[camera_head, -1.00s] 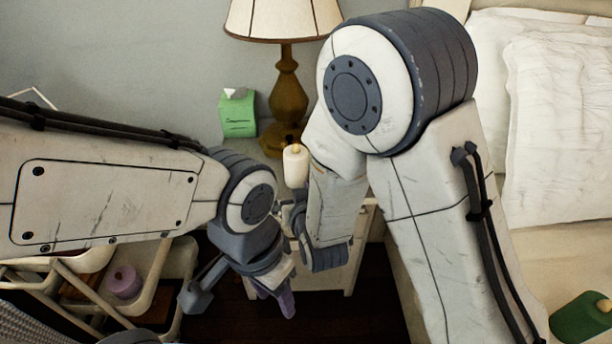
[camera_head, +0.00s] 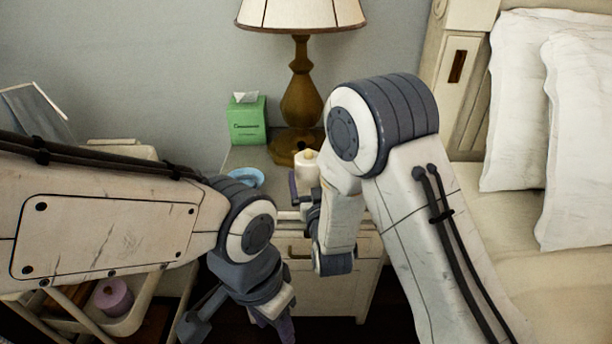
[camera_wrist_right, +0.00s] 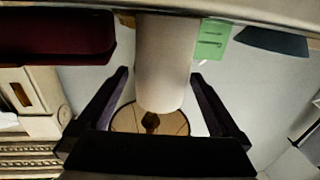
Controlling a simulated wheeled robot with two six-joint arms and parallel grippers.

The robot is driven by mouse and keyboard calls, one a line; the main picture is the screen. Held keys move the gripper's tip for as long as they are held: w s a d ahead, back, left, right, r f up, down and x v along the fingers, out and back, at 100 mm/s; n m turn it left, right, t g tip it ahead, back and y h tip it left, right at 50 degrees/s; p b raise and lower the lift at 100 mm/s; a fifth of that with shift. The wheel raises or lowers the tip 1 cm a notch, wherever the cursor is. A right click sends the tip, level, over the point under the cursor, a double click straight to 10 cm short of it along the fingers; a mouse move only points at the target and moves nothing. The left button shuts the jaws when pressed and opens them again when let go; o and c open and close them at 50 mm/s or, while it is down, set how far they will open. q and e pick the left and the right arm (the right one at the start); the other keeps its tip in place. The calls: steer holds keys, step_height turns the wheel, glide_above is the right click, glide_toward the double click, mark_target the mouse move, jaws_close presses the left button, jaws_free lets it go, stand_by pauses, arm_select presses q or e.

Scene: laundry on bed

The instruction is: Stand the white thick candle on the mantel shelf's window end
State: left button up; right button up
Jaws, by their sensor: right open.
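The white thick candle (camera_head: 306,170) stands upright on the nightstand (camera_head: 242,158), in front of the lamp. My right gripper (camera_head: 304,188) is at the candle's near side, partly hidden by its own arm. In the right wrist view, upside down, the candle (camera_wrist_right: 162,60) lies between the two spread fingers of the right gripper (camera_wrist_right: 160,76), with a gap on each side. My left gripper (camera_head: 284,322) is low at the bottom of the head view, in front of the nightstand; its jaw gap is not clear. No mantel shelf can be made out.
A lamp (camera_head: 302,95) and a green tissue box (camera_head: 247,122) stand behind the candle, and a blue dish (camera_head: 244,177) to its left. A cart with a purple roll (camera_head: 113,298) is at left. The bed (camera_head: 575,285) is at right.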

steer(key=shift+w+a, duration=0.2)
steer(key=shift+w, duration=0.6)
steer(key=shift+w+a, duration=0.15)
steer(key=shift+w, duration=0.6)
steer(key=c, duration=1.5)
steer(key=shift+o, duration=0.2)
steer(key=shift+r, duration=0.2)
